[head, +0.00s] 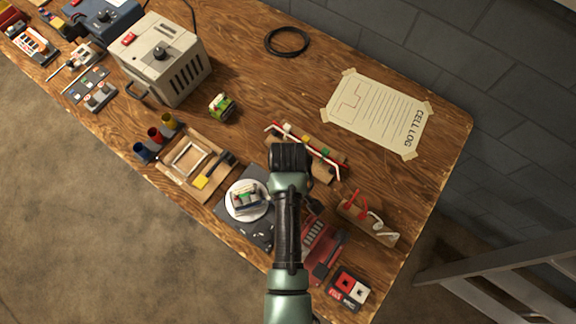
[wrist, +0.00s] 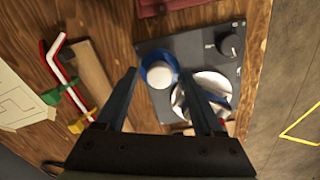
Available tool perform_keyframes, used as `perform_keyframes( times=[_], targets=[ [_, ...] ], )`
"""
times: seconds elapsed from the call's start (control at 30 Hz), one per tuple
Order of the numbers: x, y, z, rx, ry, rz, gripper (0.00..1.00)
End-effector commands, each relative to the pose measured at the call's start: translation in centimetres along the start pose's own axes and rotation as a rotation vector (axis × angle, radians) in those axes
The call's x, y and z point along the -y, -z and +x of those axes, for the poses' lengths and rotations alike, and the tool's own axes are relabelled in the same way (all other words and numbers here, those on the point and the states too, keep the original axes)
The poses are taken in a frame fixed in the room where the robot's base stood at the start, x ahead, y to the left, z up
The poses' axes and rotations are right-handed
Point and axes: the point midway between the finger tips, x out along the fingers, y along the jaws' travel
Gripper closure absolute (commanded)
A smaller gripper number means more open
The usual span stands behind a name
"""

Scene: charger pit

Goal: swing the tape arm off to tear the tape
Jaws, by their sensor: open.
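In the wrist view a dark plate (wrist: 150,50) carries a white disc (wrist: 222,82) and a blue ring around a white round piece (wrist: 160,73), which looks like the tape roll. A tape arm cannot be made out clearly. My gripper (wrist: 158,74) is open, and the blue ring shows between its fingertips; whether they touch it I cannot tell. My right finger covers part of the disc. In the head view the plate (head: 262,238) and disc (head: 240,213), bearing a small pack of cells (head: 248,198), lie left of my arm, which hides the ring.
A black knob (wrist: 231,45) stands on the plate. A wooden rack with red and white rods (head: 308,150) lies beyond my wrist. A red tool (head: 318,248) and a wooden block (head: 366,226) with red and white hooks are to the right.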

Motion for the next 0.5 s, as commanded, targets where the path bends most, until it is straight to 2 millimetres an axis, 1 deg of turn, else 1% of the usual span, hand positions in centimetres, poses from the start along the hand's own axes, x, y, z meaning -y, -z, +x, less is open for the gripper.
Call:
perform_keyframes(
  times=[0.17,0.2,0.37,0.5],
  targets=[
    [-0.01,0.01,-0.01,0.000,0.000,0.000,0.31],
    [-0.01,0.01,-0.02,0.000,0.000,0.000,0.34],
    [-0.01,0.01,-0.03,0.000,0.000,0.000,0.63],
    [-0.01,0.01,-0.04,0.000,0.000,0.000,0.88]
  ],
)
